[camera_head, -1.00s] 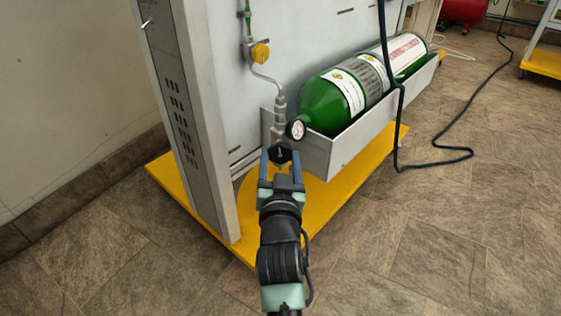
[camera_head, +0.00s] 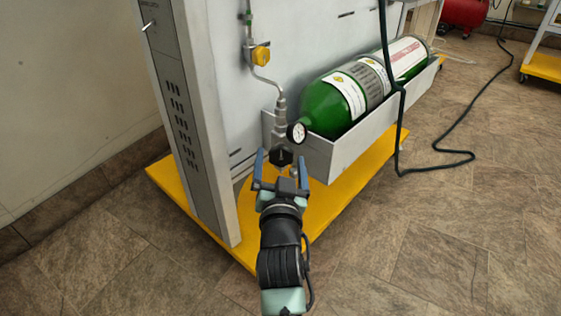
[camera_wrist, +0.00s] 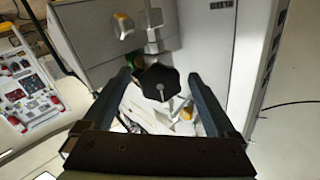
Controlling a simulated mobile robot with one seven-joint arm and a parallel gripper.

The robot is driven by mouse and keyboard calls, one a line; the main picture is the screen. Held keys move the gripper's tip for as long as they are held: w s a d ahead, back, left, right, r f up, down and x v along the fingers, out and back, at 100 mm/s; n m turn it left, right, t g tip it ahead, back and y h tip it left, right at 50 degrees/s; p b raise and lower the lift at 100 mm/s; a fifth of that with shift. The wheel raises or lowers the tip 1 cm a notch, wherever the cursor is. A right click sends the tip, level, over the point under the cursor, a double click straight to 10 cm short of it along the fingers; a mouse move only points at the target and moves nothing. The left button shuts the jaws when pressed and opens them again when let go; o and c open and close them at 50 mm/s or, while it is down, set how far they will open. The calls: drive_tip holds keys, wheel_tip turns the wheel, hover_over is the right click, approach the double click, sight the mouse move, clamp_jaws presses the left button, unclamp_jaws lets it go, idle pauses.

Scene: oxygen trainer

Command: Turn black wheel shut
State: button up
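The black wheel (camera_head: 281,157) sits at the lower end of the metal pipe fitting, beside the pressure gauge (camera_head: 297,132). In the wrist view the lobed black wheel (camera_wrist: 158,82) shows face-on between and slightly beyond my fingertips. My gripper (camera_head: 281,160) is open, with one blue finger on each side of the wheel and a visible gap to it. The wrist view also shows both fingers (camera_wrist: 160,75) spread apart and empty. I cannot tell from the wheel's look how far it is turned.
A green oxygen cylinder (camera_head: 327,107) lies in a grey metal tray (camera_head: 345,150) to the right. A yellow valve (camera_head: 260,54) is on the pipe above. The yellow base (camera_head: 335,200) lies below. A dark hose (camera_head: 397,130) hangs at the right.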

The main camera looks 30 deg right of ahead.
drive_tip(key=shift+s+a, duration=0.1)
drive_tip(key=p+v, duration=0.2)
drive_tip(key=v, duration=1)
drive_tip(key=shift+s, duration=0.3)
drive_tip(key=shift+a, duration=0.15)
drive_tip(key=w+a+r+n+t+y+p, duration=0.1)
drive_tip(key=w+a+r+t+p, duration=0.25)
drive_tip(key=r, duration=1.25)
drive_tip(key=a+r+n+t+y+p, duration=0.15)
drive_tip(key=a+r+p, duration=0.35)
drive_tip(key=r, duration=1.2)
drive_tip(key=s+a+r+n+t+y+p, duration=0.2)
drive_tip(key=s+a+r+p, duration=0.1)
drive_tip(key=r, duration=0.7)
drive_tip(key=s+a+r+n+t+y+p, duration=0.2)
drive_tip(key=s+a+r+p, duration=0.15)
drive_tip(key=r, duration=0.55)
drive_tip(key=s+a+r+n+t+y+p, duration=0.2)
drive_tip(key=s+r+p, duration=0.1)
drive_tip(key=r, duration=0.7)
wheel_tip(320, 180, up, 37)
drive_tip(key=p, duration=3.7)
drive_tip(key=shift+a+r+t+p, duration=0.25)
drive_tip(key=shift+a+t+p, duration=0.05)
drive_tip(key=shift+a+p, duration=0.1)
